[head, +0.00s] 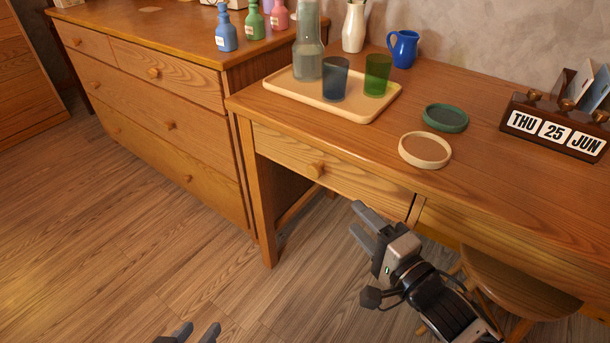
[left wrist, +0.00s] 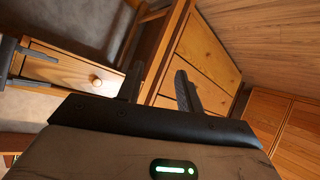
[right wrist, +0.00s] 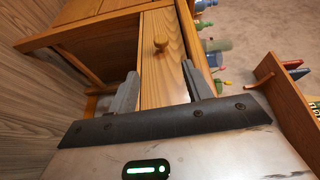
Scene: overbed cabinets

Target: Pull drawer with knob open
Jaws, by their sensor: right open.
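The desk drawer (head: 340,177) is a light wooden front under the desk top with one round wooden knob (head: 316,170). It looks closed. The knob shows in the right wrist view (right wrist: 160,42), beyond and between my right fingertips, and in the left wrist view (left wrist: 96,80). My right gripper (head: 354,220) is open and empty, in front of the desk, below and to the right of the knob, apart from it. My left gripper (head: 198,332) is open and empty at the bottom edge of the head view, well away from the desk.
The desk top (head: 490,185) carries a tray (head: 365,112) with a bottle and two glasses, two round coasters, a blue jug (head: 403,48) and a calendar (head: 556,129). A stool (head: 520,285) stands at right. A chest of drawers (head: 150,110) stands left; floor before it is clear.

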